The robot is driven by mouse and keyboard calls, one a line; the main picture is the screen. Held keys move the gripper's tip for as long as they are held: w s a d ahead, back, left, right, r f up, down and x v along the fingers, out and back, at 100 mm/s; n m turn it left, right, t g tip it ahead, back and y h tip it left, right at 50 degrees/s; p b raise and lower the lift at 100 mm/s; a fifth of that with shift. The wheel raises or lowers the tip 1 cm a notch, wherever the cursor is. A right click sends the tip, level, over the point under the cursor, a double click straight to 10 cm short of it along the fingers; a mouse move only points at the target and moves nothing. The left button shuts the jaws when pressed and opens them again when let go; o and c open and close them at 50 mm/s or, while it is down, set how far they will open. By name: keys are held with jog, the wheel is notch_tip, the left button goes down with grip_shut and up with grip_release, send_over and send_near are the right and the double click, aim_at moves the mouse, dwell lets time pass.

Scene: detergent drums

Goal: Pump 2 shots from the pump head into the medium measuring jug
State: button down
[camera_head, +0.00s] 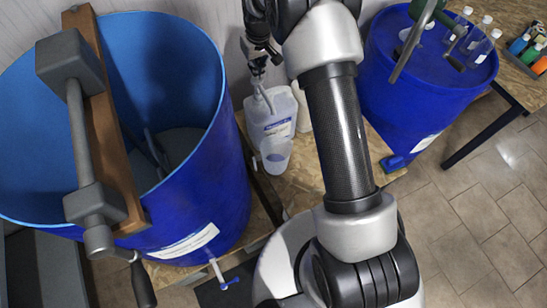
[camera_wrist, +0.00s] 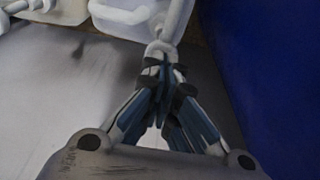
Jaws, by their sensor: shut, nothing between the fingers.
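My gripper (camera_head: 257,70) is shut and empty, pointing down just above the white pump head (camera_head: 264,96). In the wrist view its closed fingertips (camera_wrist: 163,66) overlap the white pump piece (camera_wrist: 159,48); I cannot tell whether they touch it. The pump stands on a white, labelled container (camera_head: 272,124). A small translucent jug (camera_head: 275,155) with a handle on its left stands in front of the container. Its fill level and size marks are too small to read.
A large open blue drum (camera_head: 190,150) with a crank across its top stands left. A closed blue drum (camera_head: 440,75) with bottles on its lid stands right. Another white container (camera_head: 303,108) is partly hidden behind my arm. The wooden board (camera_head: 300,174) has bare room near the jug.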

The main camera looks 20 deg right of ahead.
notch_tip(320, 180, up, 6)
jog(key=p, duration=0.3)
jog(key=shift+p, duration=0.35)
dwell(0.6)
jog(key=s+r+m+t+b, duration=0.1)
jog(key=s+r+b, duration=0.4)
jog(key=s+r, duration=1.2)
jog(key=s+f+b, duration=0.1)
jog(key=s+f, duration=0.1)
jog(key=s, duration=1)
jog(key=s+f+m+t+b, duration=0.1)
jog(key=s+f+b, duration=0.1)
jog(key=s, duration=1)
jog(key=shift+f, duration=0.4)
